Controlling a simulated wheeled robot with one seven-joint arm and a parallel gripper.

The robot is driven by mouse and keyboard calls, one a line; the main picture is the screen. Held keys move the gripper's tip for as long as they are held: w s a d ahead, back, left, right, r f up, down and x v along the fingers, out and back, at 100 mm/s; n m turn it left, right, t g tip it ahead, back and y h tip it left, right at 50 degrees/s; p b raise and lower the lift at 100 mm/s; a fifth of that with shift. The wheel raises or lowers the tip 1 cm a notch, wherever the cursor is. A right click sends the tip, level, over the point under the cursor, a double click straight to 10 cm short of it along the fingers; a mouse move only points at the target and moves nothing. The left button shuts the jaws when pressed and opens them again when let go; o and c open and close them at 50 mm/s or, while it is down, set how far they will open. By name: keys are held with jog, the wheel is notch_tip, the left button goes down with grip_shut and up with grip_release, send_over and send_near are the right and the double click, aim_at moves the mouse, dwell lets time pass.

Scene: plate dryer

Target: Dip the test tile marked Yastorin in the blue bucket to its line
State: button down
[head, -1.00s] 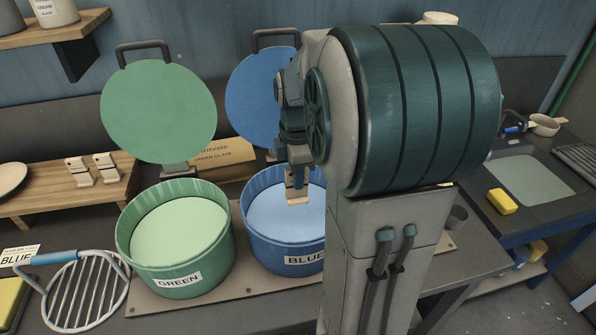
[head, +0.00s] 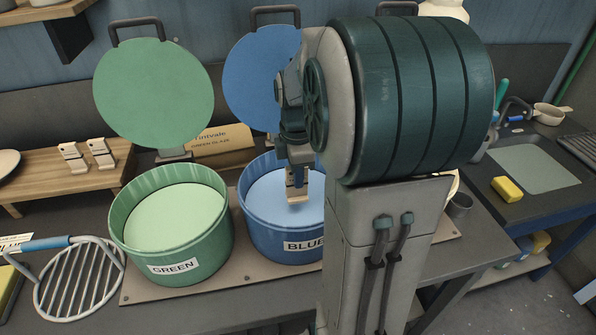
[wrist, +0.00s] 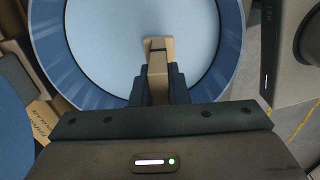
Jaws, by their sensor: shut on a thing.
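The blue bucket (head: 262,236) stands open on the bench, its round blue lid (head: 262,88) raised behind it. Pale blue glaze (head: 268,190) fills it below the rim. My gripper (head: 297,180) is shut on a small tan test tile (head: 298,197), held upright by its top over the glaze. In the wrist view the tile (wrist: 158,55) hangs between the fingers (wrist: 157,90), inside the bucket's rim (wrist: 235,40). Its lower end is close to the glaze; I cannot tell whether it touches. No name is readable on it, and my arm hides the bucket's right side.
The open green bucket (head: 180,262) stands left, its lid (head: 155,95) raised. Two tiles (head: 88,155) stand on a wooden rack (head: 50,183). A wire rack (head: 80,285) lies at front left; a yellow sponge (head: 507,189) lies right.

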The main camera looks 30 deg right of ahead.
aim_at(297, 194)
jog(key=shift+f+b, duration=3.1)
jog(key=shift+f, duration=1.3)
jog(key=shift+f, duration=0.4)
jog(key=shift+r+p, duration=5.35)
jog(key=shift+r, duration=1.75)
